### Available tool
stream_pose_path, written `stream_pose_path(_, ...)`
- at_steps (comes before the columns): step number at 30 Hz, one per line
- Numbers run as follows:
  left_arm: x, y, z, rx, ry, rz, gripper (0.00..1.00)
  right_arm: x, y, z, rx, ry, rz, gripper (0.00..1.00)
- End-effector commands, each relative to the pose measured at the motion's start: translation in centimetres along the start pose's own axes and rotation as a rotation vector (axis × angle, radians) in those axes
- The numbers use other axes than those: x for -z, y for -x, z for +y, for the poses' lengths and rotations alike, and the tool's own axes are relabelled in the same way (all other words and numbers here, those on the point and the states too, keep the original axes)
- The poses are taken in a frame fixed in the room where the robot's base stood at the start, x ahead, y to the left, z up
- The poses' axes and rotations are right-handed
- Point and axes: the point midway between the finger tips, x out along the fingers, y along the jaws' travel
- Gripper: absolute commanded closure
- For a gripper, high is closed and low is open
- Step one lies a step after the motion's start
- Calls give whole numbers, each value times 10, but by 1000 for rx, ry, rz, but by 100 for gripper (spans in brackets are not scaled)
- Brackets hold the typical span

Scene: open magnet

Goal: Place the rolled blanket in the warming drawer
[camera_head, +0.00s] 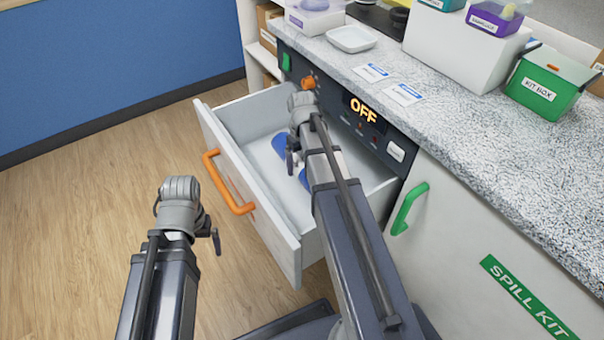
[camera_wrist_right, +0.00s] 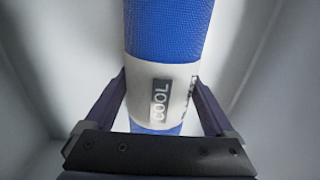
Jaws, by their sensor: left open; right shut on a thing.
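The rolled blanket (camera_head: 279,146) is blue and lies inside the open warming drawer (camera_head: 249,184), partly hidden by my right arm. In the right wrist view the blanket (camera_wrist_right: 168,28) has a white band marked "COOL", and pale drawer surfaces surround it. My right gripper (camera_head: 291,158) reaches down into the drawer and is shut on the blanket, with one finger on each side of the band in the right wrist view (camera_wrist_right: 161,90). I cannot tell whether the blanket touches the drawer floor. My left gripper (camera_head: 216,241) is open and empty, outside the drawer over the floor.
The drawer has an orange handle (camera_head: 226,182) and a control panel reading "OFF" (camera_head: 363,110). The speckled counter (camera_head: 460,130) holds a white tray (camera_head: 352,39), cards and a green kit box (camera_head: 548,86). A green-handled spill kit cupboard (camera_head: 470,245) is at right. The left floor is clear.

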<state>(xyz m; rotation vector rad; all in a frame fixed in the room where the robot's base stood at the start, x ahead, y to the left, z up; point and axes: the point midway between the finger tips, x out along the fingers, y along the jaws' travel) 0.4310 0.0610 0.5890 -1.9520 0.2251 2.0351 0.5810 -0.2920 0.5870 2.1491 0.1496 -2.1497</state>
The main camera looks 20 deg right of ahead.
Motion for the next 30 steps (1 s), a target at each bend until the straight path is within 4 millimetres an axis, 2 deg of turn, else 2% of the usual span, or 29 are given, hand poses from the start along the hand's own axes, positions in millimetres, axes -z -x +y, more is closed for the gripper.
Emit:
stream_pose_path(10,2,-36,2,6,-1,0,0,0,-37,0,0,0,0,100)
stream_pose_path(24,2,-41,3,7,-2,0,0,0,-41,0,0,0,0,100)
stream_pose_path(25,2,-39,2,7,-2,1,0,0,-39,0,0,0,0,8)
stream_pose_path(27,2,-39,2,7,-2,0,0,0,-39,0,0,0,0,0)
stream_pose_path(30,2,-39,2,7,-2,0,0,0,-39,0,0,0,0,0)
